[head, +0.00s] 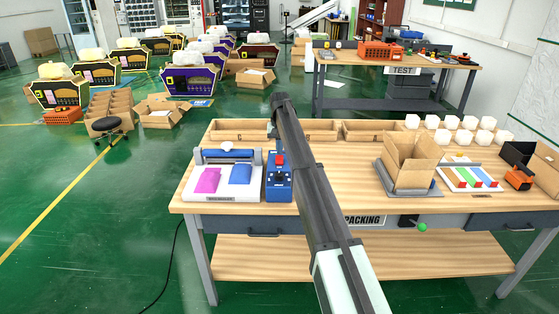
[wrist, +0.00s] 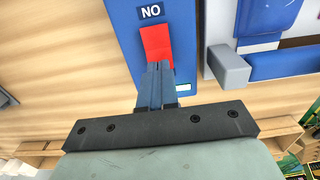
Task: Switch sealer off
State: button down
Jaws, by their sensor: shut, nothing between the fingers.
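The sealer (head: 226,156) is a white and blue machine at the left of the packing table, with a pink packet and a blue packet on its front. Beside it on the right stands a blue control box (head: 271,187) with a red switch, partly covered by my arm. In the wrist view the red switch (wrist: 157,43) sits on the blue panel (wrist: 122,14), beside a label reading "NO" as seen there. My gripper (wrist: 154,68) is shut and empty. Its fingertips overlap the switch's near end; I cannot tell whether they touch. The head view does not show the fingertips clearly.
The packing table (head: 330,192) has clear wood in the middle. An open carton (head: 411,160) stands on its right half, near a white tray with coloured strips (head: 468,178). Shallow cardboard bins (head: 370,131) line the back edge. In the wrist view a grey block (wrist: 229,66) lies right of the panel.

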aim_at(279, 157)
jog(key=shift+f, duration=0.9)
dwell(0.6)
jog(key=shift+r, duration=3.55)
